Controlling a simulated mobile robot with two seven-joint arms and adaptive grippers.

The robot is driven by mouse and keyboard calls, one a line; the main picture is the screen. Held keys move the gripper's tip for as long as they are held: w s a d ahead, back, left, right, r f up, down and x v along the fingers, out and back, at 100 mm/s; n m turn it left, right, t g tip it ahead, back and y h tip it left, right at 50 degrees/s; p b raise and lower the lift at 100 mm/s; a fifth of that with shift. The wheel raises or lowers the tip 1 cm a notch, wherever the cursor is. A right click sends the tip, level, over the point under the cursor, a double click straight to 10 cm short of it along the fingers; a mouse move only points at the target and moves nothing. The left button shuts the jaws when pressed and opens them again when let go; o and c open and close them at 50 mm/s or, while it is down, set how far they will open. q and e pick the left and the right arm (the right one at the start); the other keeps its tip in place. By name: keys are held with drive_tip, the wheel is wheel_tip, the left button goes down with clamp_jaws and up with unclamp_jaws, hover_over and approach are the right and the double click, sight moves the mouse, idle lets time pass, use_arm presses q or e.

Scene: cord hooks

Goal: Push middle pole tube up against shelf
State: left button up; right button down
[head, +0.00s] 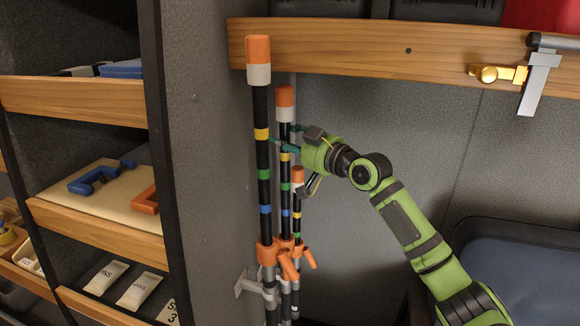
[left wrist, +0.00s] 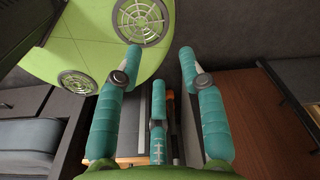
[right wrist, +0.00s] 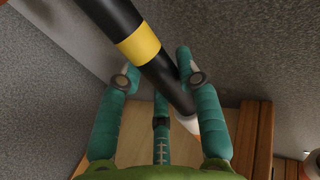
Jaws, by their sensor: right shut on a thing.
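The middle pole tube (head: 285,137), black with coloured bands and an orange and white top, stands upright between two others. Its orange tip shows just below the shelf's (head: 360,52) lower edge. In the right wrist view the black tube (right wrist: 165,72) with a yellow band runs between the fingers. Its orange collar (head: 286,243) sits low down. My left gripper (left wrist: 165,62) is open and empty, seen only in its own wrist view.
A taller front pole (head: 262,150) stands close on the left, its top overlapping the shelf in view. A shorter pole (head: 297,205) stands on the right. A side rack (head: 95,225) is at the left. A blue seat (head: 525,265) is at lower right.

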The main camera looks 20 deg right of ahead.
sight(290, 102)
wheel_tip(290, 102, up, 6)
drive_tip(key=shift+f+p, duration=0.1)
drive_tip(key=shift+p, duration=0.9)
drive_tip(key=shift+d+r+p, duration=0.15)
drive_tip(key=shift+r+p, duration=0.65)
drive_tip(key=shift+r, duration=0.9)
drive_tip(key=c, duration=0.8)
unclamp_jaws()
use_arm(q)
drive_tip(key=r, duration=0.2)
drive_tip(key=w+r, duration=0.1)
drive_tip(key=r, duration=0.1)
drive_tip(key=shift+w+r, duration=0.1)
drive_tip(key=shift+r, duration=0.25)
use_arm(e)
drive_tip(key=shift+f, duration=0.1)
drive_tip(key=shift+f, duration=0.1)
drive_tip(key=shift+s+d+f, duration=0.1)
drive_tip(key=shift+s, duration=0.1)
use_arm(q)
drive_tip(key=shift+w, duration=0.1)
use_arm(e)
drive_tip(key=v, duration=1.1)
drive_tip(key=shift+s, duration=0.3)
